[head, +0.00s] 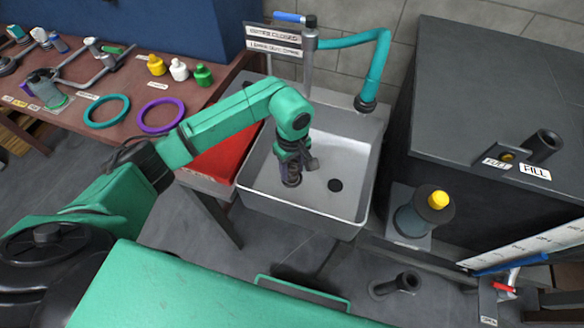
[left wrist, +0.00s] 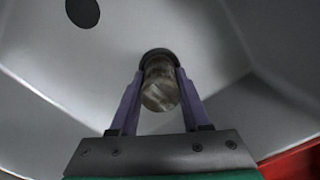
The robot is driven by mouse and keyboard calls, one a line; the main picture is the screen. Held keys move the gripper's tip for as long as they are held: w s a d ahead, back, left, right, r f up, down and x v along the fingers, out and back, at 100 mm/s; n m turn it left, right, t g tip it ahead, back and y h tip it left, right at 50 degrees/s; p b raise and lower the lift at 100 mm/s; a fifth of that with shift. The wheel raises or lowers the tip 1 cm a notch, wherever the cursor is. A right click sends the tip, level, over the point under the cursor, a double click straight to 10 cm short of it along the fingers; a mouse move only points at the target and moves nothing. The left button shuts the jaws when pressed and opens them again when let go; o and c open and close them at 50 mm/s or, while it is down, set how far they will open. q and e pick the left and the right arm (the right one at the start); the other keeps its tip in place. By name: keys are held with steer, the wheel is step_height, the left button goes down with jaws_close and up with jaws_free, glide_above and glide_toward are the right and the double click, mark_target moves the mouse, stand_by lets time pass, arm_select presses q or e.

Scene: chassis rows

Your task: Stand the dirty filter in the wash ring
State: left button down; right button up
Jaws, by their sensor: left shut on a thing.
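The dirty filter (left wrist: 160,90) is a brown, stained cylinder between the purple fingers of my left gripper (left wrist: 158,80) in the left wrist view. In the head view my left gripper (head: 292,158) points down into the left part of the sink, shut on the filter (head: 291,173). The dark wash ring (left wrist: 152,53) shows at the filter's far end, on the sink floor; in the head view it shows low around the filter (head: 291,182). The filter looks about upright. I cannot tell how deep its lower end is in the ring. My right gripper is out of view.
The grey sink (head: 345,165) has a drain hole (head: 335,185) right of the gripper and walls all round. A teal hose (head: 375,70) hangs at its back right. A red tray (head: 222,145) is on the left. A dark cabinet (head: 490,90) stands right.

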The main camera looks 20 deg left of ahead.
arm_select(q)
steer(key=shift+f, duration=0.3)
steer(key=shift+c, duration=1.4)
jaws_free()
steer(key=shift+r, duration=0.1)
step_height(320, 180, up, 14)
steer(key=b, duration=0.1)
steer(key=shift+r+b, duration=0.25)
steer(key=shift+b, duration=0.1)
